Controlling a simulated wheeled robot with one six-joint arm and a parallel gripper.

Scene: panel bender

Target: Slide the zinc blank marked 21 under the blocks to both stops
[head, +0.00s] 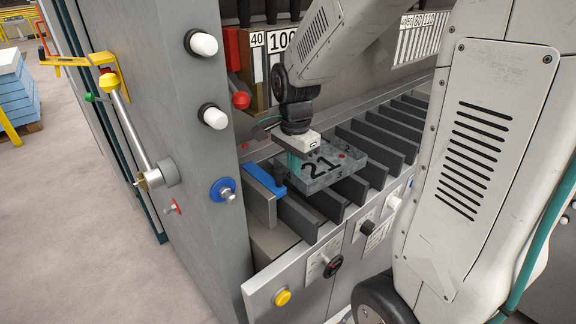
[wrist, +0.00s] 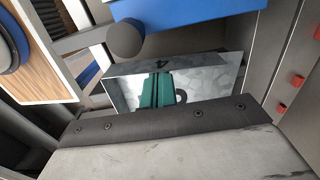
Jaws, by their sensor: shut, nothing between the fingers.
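The zinc blank marked 21 (head: 338,170) is a grey mottled tray-like piece lying on the dark slats of the bender's table. My gripper (head: 296,166) is over its left part, pointing down. Its teal fingers are together with nothing between them. In the wrist view the fingers (wrist: 158,92) are in front of the blank (wrist: 208,72); whether they touch it I cannot tell. A blue stop (head: 264,181) stands just left of the blank. In the wrist view a blue bar (wrist: 190,14) and a dark round post (wrist: 125,40) are close to the blank's edge. Blocks marked 40 and 100 (head: 280,42) stand behind.
Dark slats (head: 385,138) run on to the right, with free room there. A front panel with a yellow button (head: 282,297) borders the table. My arm hides much of the right.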

